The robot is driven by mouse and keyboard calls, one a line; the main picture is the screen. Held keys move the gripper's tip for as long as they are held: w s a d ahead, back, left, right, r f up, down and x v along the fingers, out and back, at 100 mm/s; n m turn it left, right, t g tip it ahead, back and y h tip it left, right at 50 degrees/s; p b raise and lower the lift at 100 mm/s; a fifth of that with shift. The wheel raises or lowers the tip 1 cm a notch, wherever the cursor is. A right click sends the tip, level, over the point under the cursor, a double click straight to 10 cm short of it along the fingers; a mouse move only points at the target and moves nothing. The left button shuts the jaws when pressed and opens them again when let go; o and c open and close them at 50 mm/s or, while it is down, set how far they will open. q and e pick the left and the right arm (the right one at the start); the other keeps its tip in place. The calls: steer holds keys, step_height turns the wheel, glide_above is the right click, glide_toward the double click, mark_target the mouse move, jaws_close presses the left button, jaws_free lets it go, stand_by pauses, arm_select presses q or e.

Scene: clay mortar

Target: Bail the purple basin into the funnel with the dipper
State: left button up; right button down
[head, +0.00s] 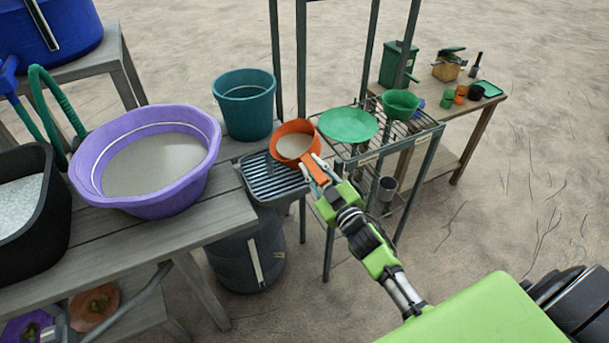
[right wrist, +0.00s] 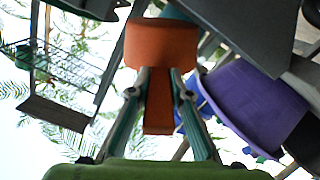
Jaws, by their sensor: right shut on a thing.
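The purple basin (head: 205,185) stands on the grey wooden table at left and holds a grey-beige liquid. The orange dipper (head: 295,128) is level above the ribbed tray right of the basin, with a similar grey-beige surface inside. My right gripper (head: 318,173) is shut on its handle; the right wrist view shows the dipper (right wrist: 160,44) beyond the fingers (right wrist: 158,95). The green funnel (head: 400,107) sits on the wire rack, to the right of the dipper and apart from it. The purple basin also shows in the right wrist view (right wrist: 250,100). My left gripper is out of view.
A teal bucket (head: 245,105) stands behind the ribbed tray (head: 268,182). A green plate (head: 347,124) lies on the rack between dipper and funnel. Rack posts rise behind the dipper. A black tub (head: 40,245) is at left; a dark barrel (head: 235,262) stands below.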

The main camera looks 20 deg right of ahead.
steer(key=n, duration=0.1)
steer(key=r+n, duration=0.1)
steer(key=shift+n, duration=0.3)
steer(key=shift+a+r+n, duration=0.1)
steer(key=shift+r+n, duration=0.3)
steer(key=shift+n, duration=0.6)
steer(key=n, duration=0.1)
steer(key=a+r+n, duration=0.1)
steer(key=n, duration=0.1)
steer(key=a+n+p, duration=0.1)
steer(key=n, duration=0.1)
steer(key=shift+a+r, duration=0.25)
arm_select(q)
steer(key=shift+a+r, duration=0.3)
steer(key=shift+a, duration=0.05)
arm_select(e)
steer(key=shift+s+a+r+n, duration=0.1)
steer(key=shift+a+n, duration=0.25)
steer(key=shift+n, duration=0.4)
steer(key=shift+a+n, duration=0.35)
steer(key=shift+n, duration=0.4)
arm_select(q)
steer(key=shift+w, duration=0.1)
